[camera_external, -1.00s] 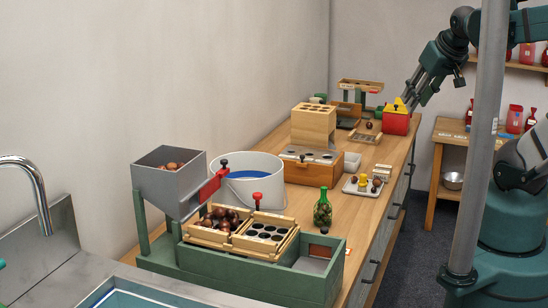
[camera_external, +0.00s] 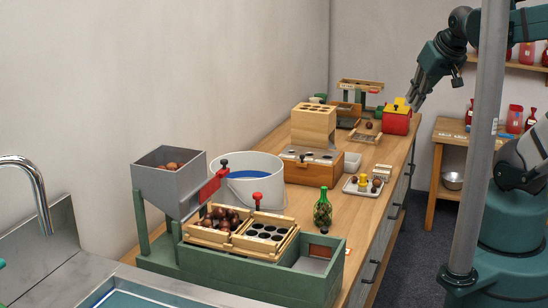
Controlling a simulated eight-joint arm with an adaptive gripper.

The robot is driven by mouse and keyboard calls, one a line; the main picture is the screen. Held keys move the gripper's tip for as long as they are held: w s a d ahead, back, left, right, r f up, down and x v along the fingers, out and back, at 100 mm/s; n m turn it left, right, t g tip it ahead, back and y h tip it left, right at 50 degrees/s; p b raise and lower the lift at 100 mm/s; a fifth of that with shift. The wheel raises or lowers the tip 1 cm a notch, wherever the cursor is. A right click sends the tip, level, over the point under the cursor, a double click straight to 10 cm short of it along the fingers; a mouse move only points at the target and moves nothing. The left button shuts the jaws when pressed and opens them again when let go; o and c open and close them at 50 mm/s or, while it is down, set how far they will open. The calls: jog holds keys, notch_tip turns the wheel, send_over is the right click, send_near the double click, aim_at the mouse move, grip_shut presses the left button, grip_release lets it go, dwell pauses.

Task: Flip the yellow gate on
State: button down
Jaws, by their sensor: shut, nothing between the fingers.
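A yellow piece (camera_external: 401,103), which looks like the gate, sits on top of a red box (camera_external: 396,123) at the far end of the wooden counter. A small dark knob shows at the box's top front. My gripper (camera_external: 414,104) is shut and empty, pointing down at the right side of the yellow piece. At this size I cannot tell whether the fingertips touch it or are just beside it. The gate's exact position is too small to read.
A wooden block with holes (camera_external: 313,126), a green bottle (camera_external: 323,209), a white bucket (camera_external: 283,180) and a grey hopper (camera_external: 170,182) stand along the counter (camera_external: 375,208). A grey post (camera_external: 475,160) stands in front of my arm. A small white tray (camera_external: 350,188) holds small pieces.

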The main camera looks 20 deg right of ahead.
jog(key=w+a+f+m+g+y, duration=0.4)
jog(key=a+f+m, duration=0.4)
jog(key=a, duration=0.7)
jog(key=s+a+f+m+g+b, duration=0.1)
jog(key=a+f+m+g, duration=0.3)
jog(key=a+f, duration=1)
jog(key=shift+s+a+m+b, duration=0.3)
jog(key=shift+a+m+b, duration=0.1)
jog(key=shift+a+m, duration=0.6)
jog(key=shift+d, duration=0.1)
jog(key=shift+f, duration=0.1)
jog(key=shift+b+x, duration=1.05)
jog(key=shift+x, duration=3.85)
jog(key=shift+s+a+r, duration=0.35)
jog(key=shift+a+r, duration=0.35)
jog(key=shift+a, duration=0.05)
jog(key=shift+s+a+r, duration=0.35)
jog(key=shift+a+r, duration=0.35)
jog(key=shift+a, duration=0.05)
